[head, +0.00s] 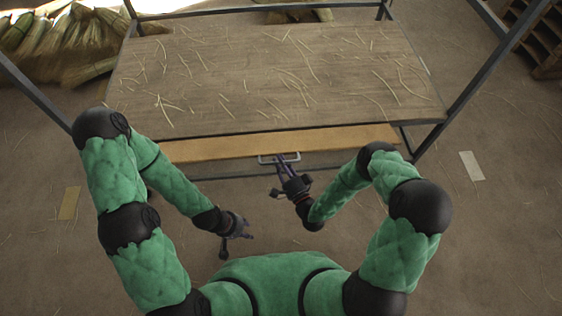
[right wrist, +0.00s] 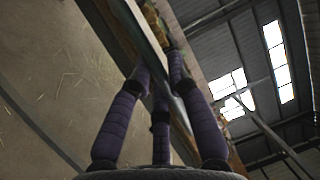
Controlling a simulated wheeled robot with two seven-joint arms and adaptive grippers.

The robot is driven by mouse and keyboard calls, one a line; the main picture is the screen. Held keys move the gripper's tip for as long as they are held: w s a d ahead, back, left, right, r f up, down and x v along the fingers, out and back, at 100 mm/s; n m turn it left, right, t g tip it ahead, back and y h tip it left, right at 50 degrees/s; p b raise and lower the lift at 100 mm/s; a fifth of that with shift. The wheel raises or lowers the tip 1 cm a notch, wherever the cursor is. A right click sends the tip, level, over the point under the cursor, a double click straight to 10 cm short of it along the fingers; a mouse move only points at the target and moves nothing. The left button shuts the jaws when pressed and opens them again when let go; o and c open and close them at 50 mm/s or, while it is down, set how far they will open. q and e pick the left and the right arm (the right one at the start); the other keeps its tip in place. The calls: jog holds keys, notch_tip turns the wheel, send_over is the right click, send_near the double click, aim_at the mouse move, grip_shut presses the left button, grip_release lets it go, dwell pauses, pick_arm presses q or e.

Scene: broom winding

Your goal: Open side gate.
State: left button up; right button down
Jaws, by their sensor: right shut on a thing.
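The side gate (head: 340,140) is a long yellow-brown board along the near edge of the worktable. A pale metal handle (head: 264,158) sticks out from its front near the middle. My right gripper (head: 283,162) reaches up to this handle and is shut on it. In the right wrist view the purple fingers (right wrist: 160,82) close around a thin bar, which partly hides their tips. My left gripper (head: 238,242) hangs lower left, in front of the table and apart from it. Its fingers are too small and dark to read.
The worktable top (head: 270,75) is strewn with loose straws, and dark metal posts (head: 470,85) frame it. Bundles of straw (head: 50,45) lie at the back left. A wooden rack (head: 535,35) stands at the back right. The floor around my left gripper is clear.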

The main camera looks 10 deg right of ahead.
jog(key=shift+r, duration=0.1)
jog(key=c, duration=1.1)
grip_release()
jog(key=shift+w, duration=0.1)
jog(key=shift+c, duration=0.2)
jog(key=v, duration=1.2)
